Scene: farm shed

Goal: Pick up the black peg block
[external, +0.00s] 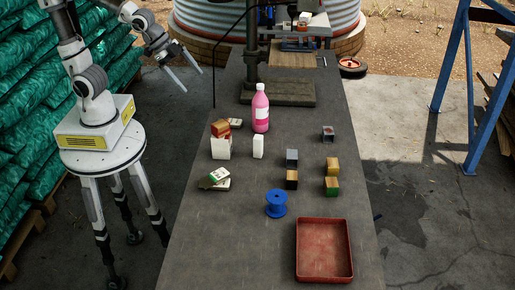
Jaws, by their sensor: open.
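Several small blocks stand on the right half of the dark table (230,245). One block (291,180) has a tan top and a dark, blackish lower part; it looks most like the black peg block, but it is small and I cannot be sure. A grey block (292,158) stands just behind it. To its right are a yellow-tan block (332,167) and a tan block with a green lower part (331,187). My gripper (194,82) is open and empty, high at the upper left, well away from the blocks.
A red tray (324,222) lies at the front right and a blue spool (276,204) left of it. A pink bottle (261,110), white boxes (220,147) and small cartons (215,180) stand left. A drill stand (278,92) is behind. The front left is clear.

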